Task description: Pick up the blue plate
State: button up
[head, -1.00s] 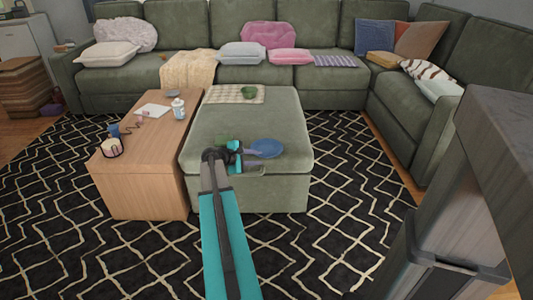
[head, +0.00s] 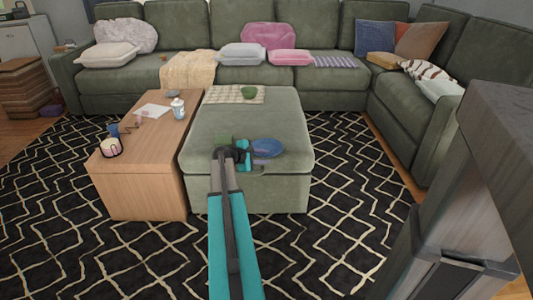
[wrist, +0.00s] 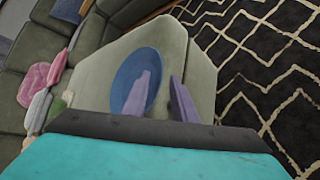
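The blue plate (head: 269,147) lies on the green ottoman near its front right side in the head view. My gripper (head: 252,151) is at the plate's left edge in that view. In the wrist view, my gripper (wrist: 161,88) is open, with two purple fingers apart. One finger overlaps the plate (wrist: 127,73) in the picture and the other is to the right of its rim, over bare ottoman. I cannot tell whether either finger touches the plate.
The ottoman (head: 222,119) also carries a checked cloth (head: 222,95) with a green bowl (head: 249,92). A wooden table (head: 140,164) on the left holds a bottle (head: 178,109) and small items. A green sectional (head: 205,35) stands behind.

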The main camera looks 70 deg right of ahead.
jog(key=shift+s+d+f, duration=0.1)
jog(key=shift+d+f, duration=0.1)
jog(key=shift+d, duration=0.1)
dwell(0.4)
grip_shut()
